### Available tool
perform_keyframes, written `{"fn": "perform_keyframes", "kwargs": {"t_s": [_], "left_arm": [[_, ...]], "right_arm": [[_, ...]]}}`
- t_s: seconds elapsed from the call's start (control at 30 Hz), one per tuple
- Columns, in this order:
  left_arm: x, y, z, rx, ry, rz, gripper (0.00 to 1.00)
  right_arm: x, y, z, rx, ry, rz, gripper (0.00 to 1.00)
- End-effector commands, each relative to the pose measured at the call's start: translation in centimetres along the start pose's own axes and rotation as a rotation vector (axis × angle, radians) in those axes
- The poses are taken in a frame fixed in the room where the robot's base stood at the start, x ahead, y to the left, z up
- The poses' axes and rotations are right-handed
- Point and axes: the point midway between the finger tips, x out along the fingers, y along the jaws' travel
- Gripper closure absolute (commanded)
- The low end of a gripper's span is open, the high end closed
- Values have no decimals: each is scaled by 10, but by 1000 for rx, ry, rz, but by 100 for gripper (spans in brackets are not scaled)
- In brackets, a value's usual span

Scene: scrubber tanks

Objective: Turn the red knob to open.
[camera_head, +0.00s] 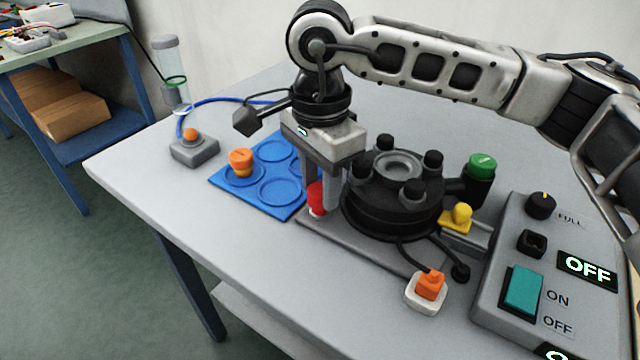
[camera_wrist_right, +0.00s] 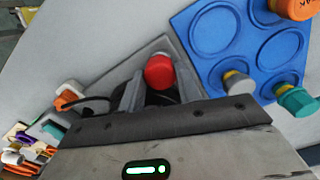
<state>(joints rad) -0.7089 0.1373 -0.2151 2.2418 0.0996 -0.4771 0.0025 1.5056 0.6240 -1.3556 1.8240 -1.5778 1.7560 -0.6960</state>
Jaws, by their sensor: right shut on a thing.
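The red knob (camera_head: 317,199) sits low on the left side of the black round scrubber housing (camera_head: 394,198). My right gripper (camera_head: 326,192) reaches down over it, with its fingers on either side of the knob. In the right wrist view the red knob (camera_wrist_right: 160,72) shows between the two fingertips (camera_wrist_right: 158,84), and the jaws are shut on it. The fingers cover part of the knob in the head view. My left gripper is in neither view.
A blue tray (camera_head: 224,184) with round recesses and an orange cap (camera_head: 241,161) lies left of the gripper. A control box (camera_head: 490,290) stands at right, its display reading OFF. An orange plug (camera_head: 430,285) is in front. The table's front left is clear.

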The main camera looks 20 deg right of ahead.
Motion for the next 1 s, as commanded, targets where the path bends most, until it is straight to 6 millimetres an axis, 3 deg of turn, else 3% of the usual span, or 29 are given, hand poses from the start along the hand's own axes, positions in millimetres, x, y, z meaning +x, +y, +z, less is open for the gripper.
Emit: {"fn": "perform_keyframes", "kwargs": {"t_s": [0.43, 0.47, 0.53, 0.83, 1.0], "left_arm": [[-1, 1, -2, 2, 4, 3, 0], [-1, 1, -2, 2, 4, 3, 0], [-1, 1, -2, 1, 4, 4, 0], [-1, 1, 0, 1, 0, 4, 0], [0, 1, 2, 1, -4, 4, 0]], "right_arm": [[-2, -1, 0, -12, -1, -5, 89], [-2, -1, 0, -12, -1, -5, 61], [-2, -1, 0, -12, -1, -5, 45], [-2, 0, 0, -10, 0, -2, 45], [-19, -1, 1, -11, -1, -4, 45]]}}
